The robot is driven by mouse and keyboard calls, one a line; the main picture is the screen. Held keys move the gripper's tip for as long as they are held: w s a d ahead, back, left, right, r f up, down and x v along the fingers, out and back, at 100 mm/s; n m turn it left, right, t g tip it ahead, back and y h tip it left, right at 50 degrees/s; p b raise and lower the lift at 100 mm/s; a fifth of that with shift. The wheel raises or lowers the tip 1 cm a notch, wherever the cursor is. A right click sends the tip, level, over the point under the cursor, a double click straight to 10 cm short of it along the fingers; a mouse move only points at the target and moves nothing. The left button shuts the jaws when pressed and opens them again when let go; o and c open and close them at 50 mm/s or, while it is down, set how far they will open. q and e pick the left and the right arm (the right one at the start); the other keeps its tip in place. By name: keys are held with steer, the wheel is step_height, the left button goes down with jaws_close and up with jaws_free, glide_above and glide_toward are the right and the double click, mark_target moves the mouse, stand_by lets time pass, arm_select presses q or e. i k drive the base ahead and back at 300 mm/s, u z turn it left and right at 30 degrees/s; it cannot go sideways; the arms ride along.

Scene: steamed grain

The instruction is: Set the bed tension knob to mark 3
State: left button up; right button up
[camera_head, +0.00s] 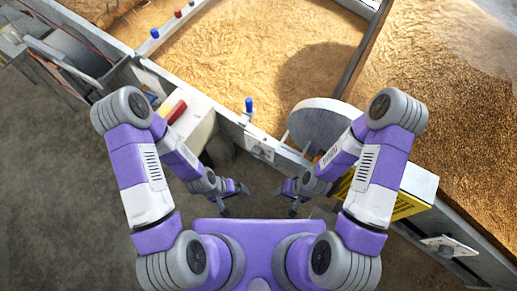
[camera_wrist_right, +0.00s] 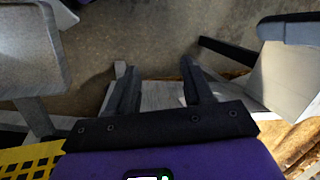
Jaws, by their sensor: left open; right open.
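I cannot tell for certain which part is the bed tension knob. A small pale plate with a dial-like fitting (camera_head: 259,151) is on the front wall of the grain bed. A similar plate (camera_head: 449,246) is on the wall at the lower right. Their marks are too small to read. My left gripper (camera_head: 235,200) is open and empty, below and left of the first plate. My right gripper (camera_head: 285,202) is open and empty, below and right of it. In the right wrist view, its fingers (camera_wrist_right: 160,90) stand apart with nothing between them.
A round grey disc (camera_head: 323,124) rises right of the first plate. A yellow perforated guard (camera_head: 398,206) is by my right arm. A pale box with a red bar (camera_head: 176,112) is at left.

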mark_target(256, 151)
steer(key=k, duration=1.5)
steer(key=u, duration=1.45)
steer(key=i, duration=1)
steer(key=z, duration=0.6)
steer(key=i, duration=0.75)
steer(key=z, duration=0.8)
